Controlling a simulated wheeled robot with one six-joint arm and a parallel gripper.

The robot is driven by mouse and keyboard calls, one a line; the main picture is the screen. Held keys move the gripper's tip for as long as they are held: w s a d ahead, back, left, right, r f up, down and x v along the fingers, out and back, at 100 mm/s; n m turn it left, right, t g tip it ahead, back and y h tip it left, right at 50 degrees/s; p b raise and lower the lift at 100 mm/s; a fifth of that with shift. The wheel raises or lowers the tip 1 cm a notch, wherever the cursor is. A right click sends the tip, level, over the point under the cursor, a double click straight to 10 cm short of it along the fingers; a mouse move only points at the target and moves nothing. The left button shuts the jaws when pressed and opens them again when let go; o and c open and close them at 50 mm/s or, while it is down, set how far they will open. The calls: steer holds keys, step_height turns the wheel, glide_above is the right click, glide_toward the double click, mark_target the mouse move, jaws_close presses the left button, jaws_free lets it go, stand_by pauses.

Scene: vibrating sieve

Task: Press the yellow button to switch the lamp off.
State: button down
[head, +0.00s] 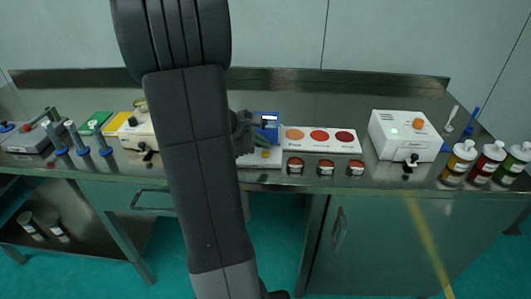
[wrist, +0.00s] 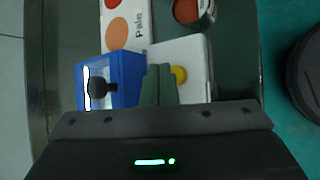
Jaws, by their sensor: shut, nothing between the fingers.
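The yellow button (wrist: 180,74) sits on a white base plate (wrist: 190,50), just right of my fingertips in the wrist view. It also shows in the head view (head: 265,154) on the front part of the plate. A blue box (wrist: 122,72) with a black knob and a bright white strip (wrist: 87,88) stands on the same plate, left of my fingers. I cannot tell whether that strip is the lamp. My gripper (wrist: 158,70) is shut and empty, with its tips over the plate between box and button. In the head view my arm partly hides the gripper (head: 246,135).
A card with three coloured discs (head: 319,140) lies right of the plate, with three small jars (head: 326,168) in front. A white box (head: 403,135) with a green light and orange knob stands farther right, beside several bottles (head: 487,164). Tools and boxes crowd the bench's left.

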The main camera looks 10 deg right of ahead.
mark_target(262, 154)
steer(key=shift+f, duration=0.15)
stand_by(0.4)
steer(key=shift+f+b, duration=0.25)
steer(key=shift+b, duration=0.25)
steer(key=shift+f+b, duration=0.45)
stand_by(0.4)
steer(key=shift+r, duration=0.1)
steer(key=shift+r+p, duration=0.65)
steer(key=shift+r, duration=0.1)
step_height(262, 154, up, 5)
steer(key=p, duration=0.4)
stand_by(0.9)
